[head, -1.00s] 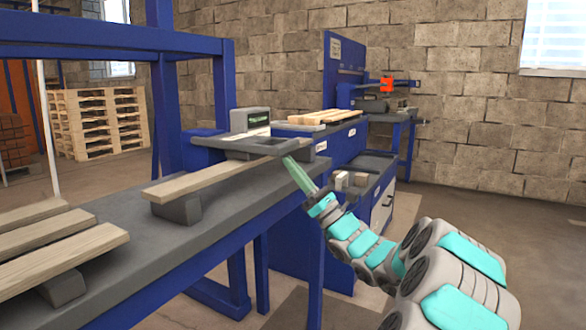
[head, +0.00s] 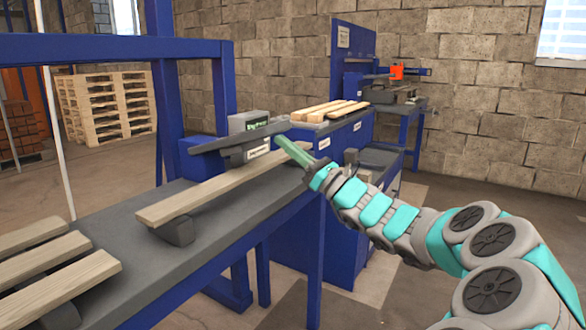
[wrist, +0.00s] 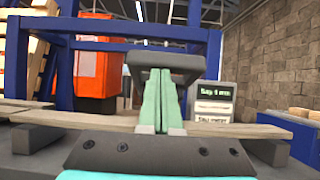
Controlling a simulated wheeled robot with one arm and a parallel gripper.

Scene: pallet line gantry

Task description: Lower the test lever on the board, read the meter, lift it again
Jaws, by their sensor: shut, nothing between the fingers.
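The grey test lever (head: 235,137) crosses above a wooden board (head: 225,185) in the head view, its right end tilted slightly up. In the wrist view its dark crossbar (wrist: 165,60) stands just beyond my fingertips. My gripper (head: 282,142) is shut and empty, its green fingers just under the lever's right end; contact is unclear. In the wrist view my gripper (wrist: 162,85) points at the crossbar. The meter (head: 250,122) is a grey box behind the lever. In the wrist view the meter (wrist: 213,97) shows green text that looks like "Sag 1 mm"; the digit is blurry.
Loose boards (head: 50,260) lie on the near left of the grey bench (head: 185,285). Blue gantry posts (head: 160,90) stand behind it. More boards (head: 330,110) lie on a blue unit beyond. Pallets (head: 105,105) are stacked at the back left. Floor at the right is open.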

